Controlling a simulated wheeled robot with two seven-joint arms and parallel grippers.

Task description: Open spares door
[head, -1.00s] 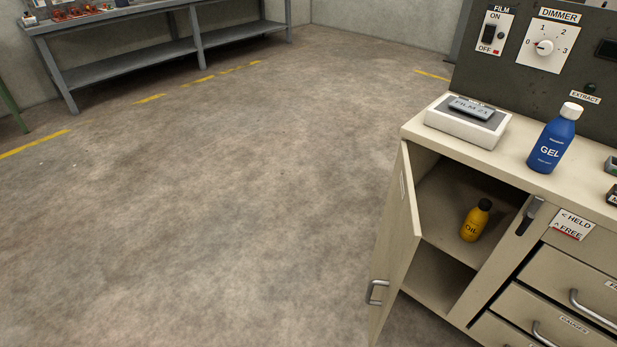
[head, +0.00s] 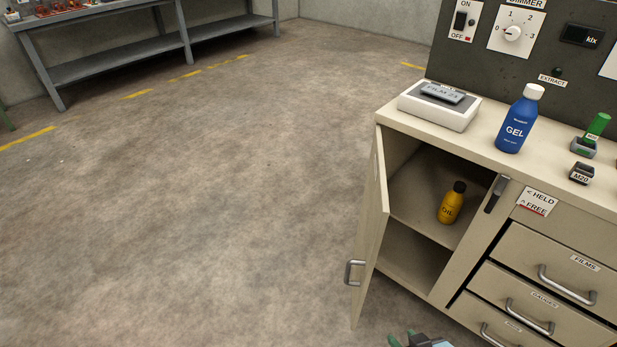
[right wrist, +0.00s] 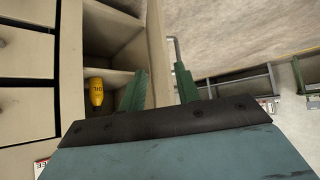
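The spares door (head: 371,235) is the beige cabinet door. It stands swung open on its left-side hinge, with a metal handle (head: 353,272) on its outer face. Inside the cabinet a yellow oil bottle (head: 451,204) stands on the shelf. My right gripper (head: 407,341) just shows at the bottom edge of the head view, in front of the cabinet. In the right wrist view its green fingers (right wrist: 160,88) are apart, with the door (right wrist: 156,45) beyond the gap; contact cannot be told. The handle (right wrist: 177,52) shows near the right finger. My left gripper is not in view.
A dark latch (head: 496,193) sits on the cabinet frame beside a HELD/FREE label (head: 537,201). Drawers (head: 550,275) lie to the right. A blue gel bottle (head: 517,120) and white film box (head: 438,105) stand on top. The floor (head: 200,220) to the left is clear.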

